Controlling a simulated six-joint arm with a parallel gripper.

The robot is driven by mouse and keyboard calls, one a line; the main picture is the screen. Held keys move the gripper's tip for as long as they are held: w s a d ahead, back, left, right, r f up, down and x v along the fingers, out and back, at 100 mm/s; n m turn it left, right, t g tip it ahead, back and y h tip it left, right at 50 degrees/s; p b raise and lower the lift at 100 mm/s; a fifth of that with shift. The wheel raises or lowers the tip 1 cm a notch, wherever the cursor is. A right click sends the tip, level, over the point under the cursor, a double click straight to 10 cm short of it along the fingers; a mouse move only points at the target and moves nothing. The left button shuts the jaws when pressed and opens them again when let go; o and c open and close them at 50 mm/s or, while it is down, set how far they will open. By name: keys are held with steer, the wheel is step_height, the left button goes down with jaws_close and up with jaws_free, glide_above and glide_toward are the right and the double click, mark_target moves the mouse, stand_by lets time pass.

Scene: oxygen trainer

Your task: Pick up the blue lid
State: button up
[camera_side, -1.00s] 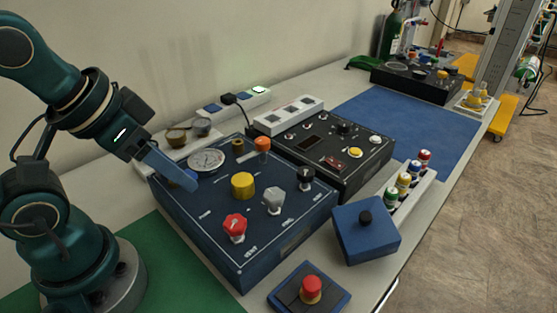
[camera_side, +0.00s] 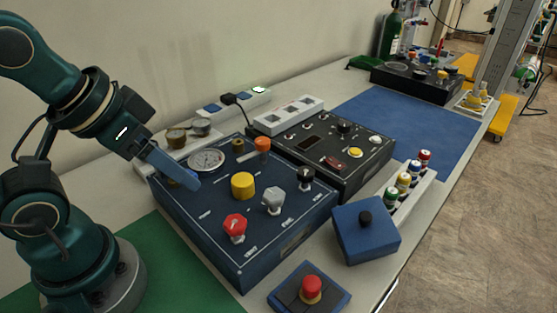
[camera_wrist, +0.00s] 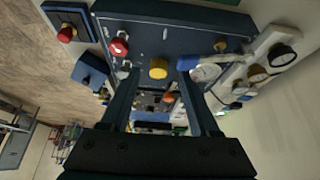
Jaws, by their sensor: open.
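The blue lid (camera_side: 350,238) is a square blue piece with a black knob on top. It sits at the front right of the bench in the side view, by the bench edge. In the wrist view the blue lid (camera_wrist: 88,66) shows at the upper left, outside my fingers. My gripper (camera_side: 186,182) is over the left corner of the dark blue panel box, far left of the lid. In the wrist view my gripper (camera_wrist: 157,75) has its two blue fingers apart, with nothing held between them.
The dark blue panel box (camera_side: 285,245) with red, yellow, grey and black knobs and a gauge lies between my gripper and the lid. A red button box (camera_side: 310,290) stands in front of the lid. Several small coloured bottles (camera_side: 404,182) stand behind it. A blue mat (camera_side: 420,125) is clear.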

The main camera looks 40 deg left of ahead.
steer(key=w+a+r+m+t+y, duration=0.1)
steer(key=w+a+r+m+t, duration=0.1)
steer(key=w+r+t, duration=1.1)
steer(key=w+d+r+m+g+h, duration=0.1)
steer(key=w+d+r+m+h, duration=0.2)
steer(key=r, duration=0.5)
steer(key=m+g+h, duration=1.1)
steer(key=m+g, duration=0.4)
steer(key=m, duration=0.2)
glide_above(362, 213)
steer(key=a, duration=0.4)
step_height(362, 213, down, 15)
step_height(362, 213, down, 10)
steer(key=shift+s+f+g+y, duration=0.1)
steer(key=shift+f+g+y, duration=0.05)
steer(key=shift+g, duration=0.4)
steer(key=shift+s+f+g+y, duration=0.1)
steer(key=shift+g+y, duration=0.05)
steer(key=shift+g, duration=0.4)
step_height(362, 213, down, 4)
steer(key=shift+r, duration=0.15)
steer(key=shift+x, duration=1.35)
steer(key=shift+w+r, duration=0.1)
steer(key=shift+r, duration=0.15)
jaws_close()
